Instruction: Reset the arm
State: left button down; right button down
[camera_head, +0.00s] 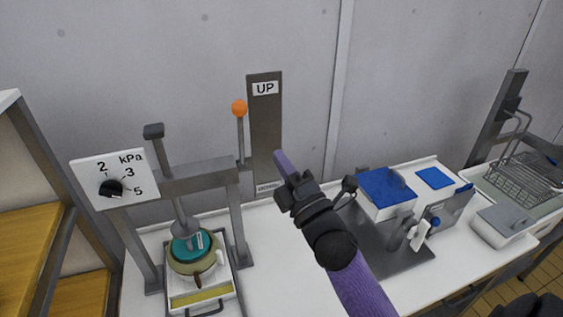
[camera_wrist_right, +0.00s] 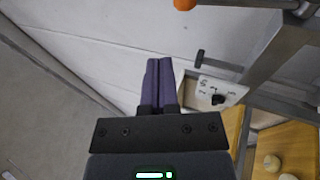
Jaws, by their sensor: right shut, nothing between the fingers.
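My right gripper (camera_head: 284,163) is raised over the middle of the counter in the head view, its purple fingers pointing up and left. In the right wrist view its two fingers (camera_wrist_right: 158,85) lie together, shut and empty. The tips appear just right of the upright plate marked UP (camera_head: 265,125) in the head view; the gap in depth is hard to tell. A lever with an orange ball (camera_head: 239,108) stands upright left of that plate, apart from the gripper in the picture. The ball also shows at the top of the wrist view (camera_wrist_right: 185,4). My left gripper is not in view.
A metal press frame (camera_head: 195,176) with a kPa dial (camera_head: 112,188) stands at left over a teal-topped pot (camera_head: 196,262) in a tray. The white counter (camera_head: 290,275) is bare between.

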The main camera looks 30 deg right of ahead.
jog(key=s+a+f+m+g+h, duration=0.1)
jog(key=s+a+f+m+g, duration=0.1)
jog(key=s+f+m+g, duration=0.35)
jog(key=s+a+f+m+g+h, duration=0.1)
jog(key=s+f+m+g, duration=0.1)
jog(key=f+m+g, duration=0.45)
jog(key=s+a+f+m+g+y, duration=0.1)
jog(key=s+a+f+m+g, duration=0.3)
jog(key=s, duration=0.3)
jog(key=s+a+f+m+g+y, duration=0.1)
jog(key=s+a+f+g+y, duration=0.15)
jog(key=s+a+f, duration=0.4)
jog(key=s+d+f+g+b, duration=0.15)
jog(key=f+b, duration=0.55)
jog(key=f, duration=0.7)
jog(key=s+d+f+b, duration=0.15)
jog(key=f+b, duration=0.45)
jog(key=f, duration=0.8)
jog(key=s+d+f+b, duration=0.1)
jog(key=s+f+b, duration=0.3)
jog(key=f, duration=0.4)
jog(key=s+d+f+g+h+b, duration=0.1)
jog(key=s+f+b, duration=0.4)
jog(key=f, duration=0.4)
jog(key=s+d+f+g+b, duration=0.1)
jog(key=s+f+b, duration=0.4)
jog(key=f, duration=0.4)
jog(key=shift+d+n, duration=0.25)
jog(key=shift+n, duration=0.15)
